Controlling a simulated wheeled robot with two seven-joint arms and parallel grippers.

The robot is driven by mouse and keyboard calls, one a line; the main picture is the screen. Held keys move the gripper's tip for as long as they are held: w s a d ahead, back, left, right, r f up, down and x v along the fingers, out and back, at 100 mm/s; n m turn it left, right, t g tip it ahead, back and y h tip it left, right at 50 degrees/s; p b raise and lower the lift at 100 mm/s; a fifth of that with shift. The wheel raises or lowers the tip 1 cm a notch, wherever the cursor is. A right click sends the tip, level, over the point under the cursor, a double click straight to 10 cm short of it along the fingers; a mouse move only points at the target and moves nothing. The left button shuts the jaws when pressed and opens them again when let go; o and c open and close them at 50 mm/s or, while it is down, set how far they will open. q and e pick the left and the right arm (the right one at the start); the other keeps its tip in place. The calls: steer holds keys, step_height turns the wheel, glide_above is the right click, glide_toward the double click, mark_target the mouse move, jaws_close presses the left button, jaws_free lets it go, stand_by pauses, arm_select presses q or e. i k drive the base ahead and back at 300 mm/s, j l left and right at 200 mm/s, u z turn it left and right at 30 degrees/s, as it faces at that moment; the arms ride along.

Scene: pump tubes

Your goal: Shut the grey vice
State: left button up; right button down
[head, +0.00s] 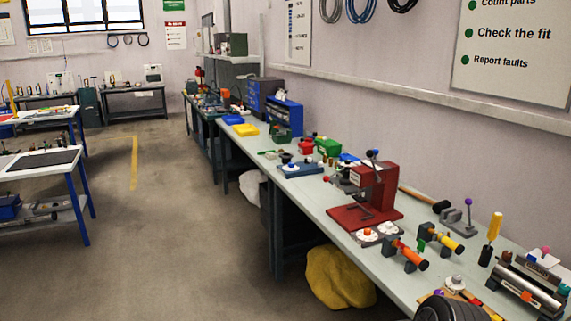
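A small grey device (456,221) with an upright purple-knobbed lever stands on the long workbench, right of the red press. It may be the grey vice, but it is too small to tell, and I cannot see whether its jaws are apart. A larger grey metal assembly (528,284) with cylinders lies at the bench's near right end.
The long bench (322,192) runs along the right wall. It carries a red press (377,190), orange and yellow tubes on stands (408,254), a hammer (425,199) and a yellow-handled tool (493,232). A yellow sack (338,277) lies below. The floor (165,235) at left is clear.

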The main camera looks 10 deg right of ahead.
mark_target(469, 202)
steer(key=i+j+z, duration=0.1)
steer(key=z, duration=0.4)
steer(key=i+j+z, duration=0.15)
steer(key=i+j, duration=0.15)
steer(key=i+j+z, duration=0.15)
steer(key=j, duration=0.25)
steer(key=i+j+z, duration=0.2)
steer(key=i+j, duration=0.15)
steer(key=i+j+z, duration=0.15)
steer(key=j, duration=0.4)
steer(key=i+j, duration=0.15)
steer(key=j, duration=0.2)
steer(key=i+j, duration=0.2)
steer(key=j, duration=0.15)
steer(key=i+j, duration=0.15)
steer(key=j, duration=0.2)
steer(key=i+j, duration=0.2)
steer(key=j, duration=0.15)
steer(key=i+j, duration=0.15)
steer(key=j, duration=0.15)
